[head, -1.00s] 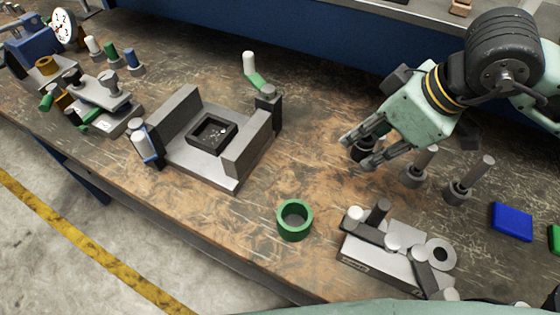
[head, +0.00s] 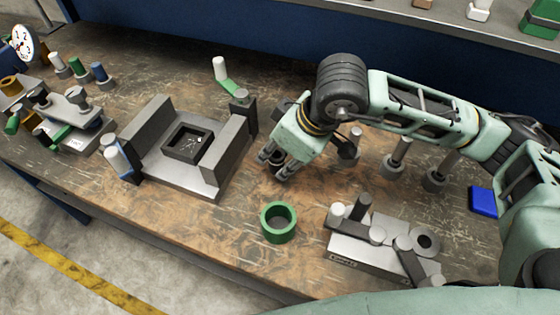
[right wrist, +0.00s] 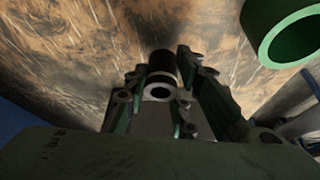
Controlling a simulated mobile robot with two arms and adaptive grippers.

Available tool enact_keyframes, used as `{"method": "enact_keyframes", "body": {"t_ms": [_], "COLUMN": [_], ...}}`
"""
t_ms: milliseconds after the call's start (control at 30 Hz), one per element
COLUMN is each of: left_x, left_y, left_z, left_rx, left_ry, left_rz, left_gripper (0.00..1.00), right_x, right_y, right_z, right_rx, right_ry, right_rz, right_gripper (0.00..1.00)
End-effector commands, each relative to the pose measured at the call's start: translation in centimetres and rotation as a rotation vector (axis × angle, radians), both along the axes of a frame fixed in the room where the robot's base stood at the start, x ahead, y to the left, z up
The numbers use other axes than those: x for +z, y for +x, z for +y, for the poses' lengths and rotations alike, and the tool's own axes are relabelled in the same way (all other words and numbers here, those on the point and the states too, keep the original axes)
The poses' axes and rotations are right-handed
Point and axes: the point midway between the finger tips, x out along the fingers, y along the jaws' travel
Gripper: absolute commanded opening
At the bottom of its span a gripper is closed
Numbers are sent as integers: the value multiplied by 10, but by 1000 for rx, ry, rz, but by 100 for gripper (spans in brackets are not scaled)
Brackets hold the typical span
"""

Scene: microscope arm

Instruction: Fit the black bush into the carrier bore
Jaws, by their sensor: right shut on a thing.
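My right gripper (head: 273,168) is over the middle of the bench, left of and above the green ring in the head view. It is shut on the black bush (right wrist: 162,68), a short dark cylinder with a hole and a paler end, seen between the fingers in the right wrist view. The green ring (head: 278,222), with a wide open bore, stands on the bench; it also shows in the right wrist view (right wrist: 268,42). A grey block (head: 360,257) with dark links and a holed disc stands to its right. I cannot tell which part is the carrier. My left gripper is out of view.
A grey fixture (head: 205,182) with two upright walls and a black square tray (head: 176,153) stands left of the gripper. Grey posts (head: 397,155) stand under my right arm. A blue block (head: 484,201) lies at right. Bench around the green ring is clear.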

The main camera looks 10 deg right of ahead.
Motion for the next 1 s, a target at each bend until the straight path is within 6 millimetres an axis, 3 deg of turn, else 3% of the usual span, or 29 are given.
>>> {"method": "enact_keyframes", "body": {"t_ms": [133,533,567,600,767,1000], "left_x": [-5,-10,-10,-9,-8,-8], "left_y": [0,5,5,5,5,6], "left_z": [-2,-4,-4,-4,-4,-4], "left_rx": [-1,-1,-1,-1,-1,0], "left_ry": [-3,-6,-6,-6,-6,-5], "left_rz": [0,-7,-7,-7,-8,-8], "left_gripper": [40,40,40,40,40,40], "right_x": [-21,-25,-25,-24,-24,-24], "right_y": [0,0,0,0,0,0], "right_z": [0,0,0,0,0,0], "right_rx": [0,1,0,0,0,0], "right_ry": [1,2,1,1,0,0], "right_rz": [1,-2,-1,-1,0,0], "right_gripper": [0,0,25,28,42,43]}}
